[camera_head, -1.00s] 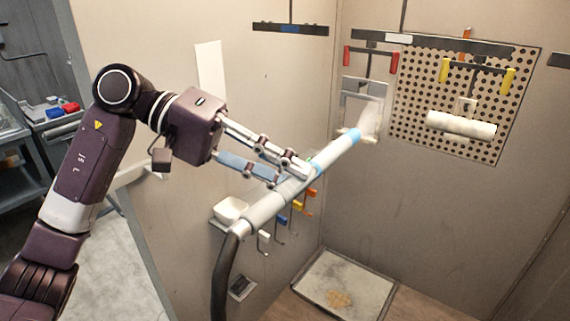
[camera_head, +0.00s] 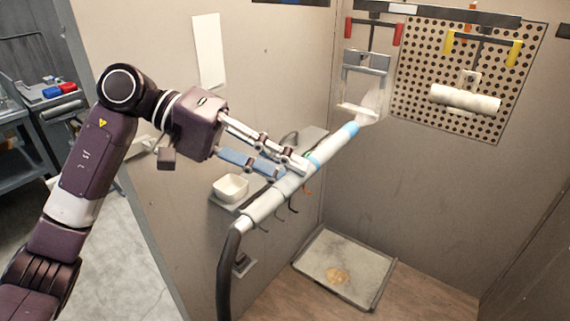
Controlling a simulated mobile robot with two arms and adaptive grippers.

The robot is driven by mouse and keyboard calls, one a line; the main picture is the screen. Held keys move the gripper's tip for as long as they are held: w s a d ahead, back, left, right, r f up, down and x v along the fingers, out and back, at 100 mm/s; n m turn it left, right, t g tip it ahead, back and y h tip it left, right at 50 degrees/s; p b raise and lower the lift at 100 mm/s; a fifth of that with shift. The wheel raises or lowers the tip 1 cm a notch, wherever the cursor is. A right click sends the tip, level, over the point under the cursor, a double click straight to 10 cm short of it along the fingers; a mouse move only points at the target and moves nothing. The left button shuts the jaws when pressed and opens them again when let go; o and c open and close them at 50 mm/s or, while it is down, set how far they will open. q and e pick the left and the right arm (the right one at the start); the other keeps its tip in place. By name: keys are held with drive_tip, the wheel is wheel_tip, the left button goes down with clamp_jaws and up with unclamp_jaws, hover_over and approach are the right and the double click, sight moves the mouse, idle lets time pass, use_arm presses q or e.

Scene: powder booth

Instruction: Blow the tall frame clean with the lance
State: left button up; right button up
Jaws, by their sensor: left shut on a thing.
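My left gripper (camera_head: 296,168) is shut around the lance (camera_head: 268,203), a pale tube with light-blue bands. The lance slants up to the right, and a black hose (camera_head: 226,270) runs down from its lower end. A pale fan shape (camera_head: 371,106) shows at its upper end, in front of the lower right part of a tall grey frame (camera_head: 366,61). The frame hangs below a bar with red ends, near the back corner. I cannot tell whether the lance tip touches it. My right gripper is not in view.
A white roll (camera_head: 465,98) hangs from a yellow-ended hanger before a perforated panel (camera_head: 425,62). A white bowl (camera_head: 230,188) stands on a wall shelf beside the lance. A shallow tray (camera_head: 345,268) with a tan patch lies on the floor. A grey cart stands far left.

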use_arm(q)
drive_tip(key=w+a+b, duration=0.2)
drive_tip(key=w+a, duration=0.5)
drive_tip(key=a, duration=0.3)
idle(1.2)
drive_tip(key=s+a+b, duration=0.7)
drive_tip(key=s+b, duration=0.2)
drive_tip(key=s, duration=0.1)
drive_tip(key=shift+s+a, duration=0.2)
drive_tip(key=shift+a, duration=0.2)
drive_tip(key=shift+o, duration=0.7)
clamp_jaws()
